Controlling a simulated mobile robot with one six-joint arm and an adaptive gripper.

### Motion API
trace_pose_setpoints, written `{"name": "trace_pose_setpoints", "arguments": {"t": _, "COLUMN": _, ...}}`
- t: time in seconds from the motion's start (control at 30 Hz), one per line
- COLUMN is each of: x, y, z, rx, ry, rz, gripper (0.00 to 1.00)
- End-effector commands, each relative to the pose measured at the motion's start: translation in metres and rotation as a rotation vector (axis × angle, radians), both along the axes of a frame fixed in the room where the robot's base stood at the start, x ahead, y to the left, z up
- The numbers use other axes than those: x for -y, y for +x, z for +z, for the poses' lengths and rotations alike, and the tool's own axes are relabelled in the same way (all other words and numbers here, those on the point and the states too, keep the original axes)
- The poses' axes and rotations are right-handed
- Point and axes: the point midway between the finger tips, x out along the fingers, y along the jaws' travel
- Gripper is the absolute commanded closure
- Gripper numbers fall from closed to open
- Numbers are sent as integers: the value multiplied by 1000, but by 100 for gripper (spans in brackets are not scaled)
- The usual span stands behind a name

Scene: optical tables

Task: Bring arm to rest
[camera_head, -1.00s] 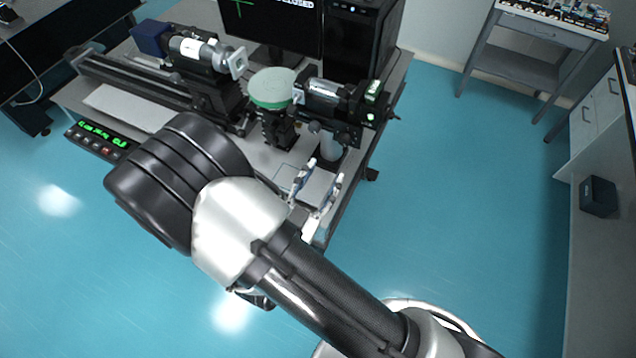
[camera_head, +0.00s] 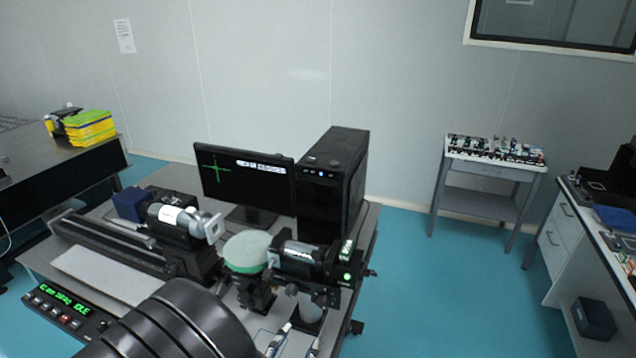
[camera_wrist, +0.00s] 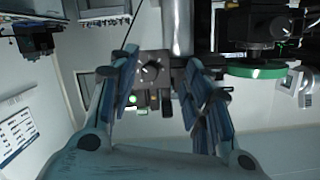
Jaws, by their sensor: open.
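My gripper shows in the wrist view (camera_wrist: 165,95), with its two blue-padded fingers spread apart and nothing between them. In the head view its fingertips (camera_head: 292,343) show at the bottom edge, beside the front right part of the optical table (camera_head: 105,275). The black arm link in front hides much of the gripper there. Beyond the fingers in the wrist view is a dark optical mount with a knob (camera_wrist: 152,68), apart from them.
A green-rimmed round disc (camera_head: 247,252) stands between two lens assemblies, left (camera_head: 180,222) and right (camera_head: 305,265). Behind are a monitor (camera_head: 243,185) and a black computer tower (camera_head: 332,185). A control box (camera_head: 65,308) lies front left. Blue floor (camera_head: 440,290) is clear to the right.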

Motion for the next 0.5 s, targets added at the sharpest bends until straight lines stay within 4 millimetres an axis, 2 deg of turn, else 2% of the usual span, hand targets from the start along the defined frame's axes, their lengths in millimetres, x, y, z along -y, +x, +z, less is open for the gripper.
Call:
{"name": "trace_pose_setpoints", "arguments": {"t": 0.03, "x": -2, "y": 14, "z": 1, "rx": -54, "ry": 79, "rz": 6, "gripper": 55}}
{"name": "trace_pose_setpoints", "arguments": {"t": 0.1, "x": -9, "y": 30, "z": 2, "rx": -149, "ry": 178, "rz": 45, "gripper": 55}}
{"name": "trace_pose_setpoints", "arguments": {"t": 0.23, "x": -21, "y": 48, "z": 20, "rx": -295, "ry": 316, "rz": 158, "gripper": 55}}
{"name": "trace_pose_setpoints", "arguments": {"t": 0.37, "x": -20, "y": 49, "z": 50, "rx": -407, "ry": 385, "rz": 298, "gripper": 55}}
{"name": "trace_pose_setpoints", "arguments": {"t": 0.5, "x": -2, "y": 30, "z": 85, "rx": -504, "ry": 374, "rz": 446, "gripper": 55}}
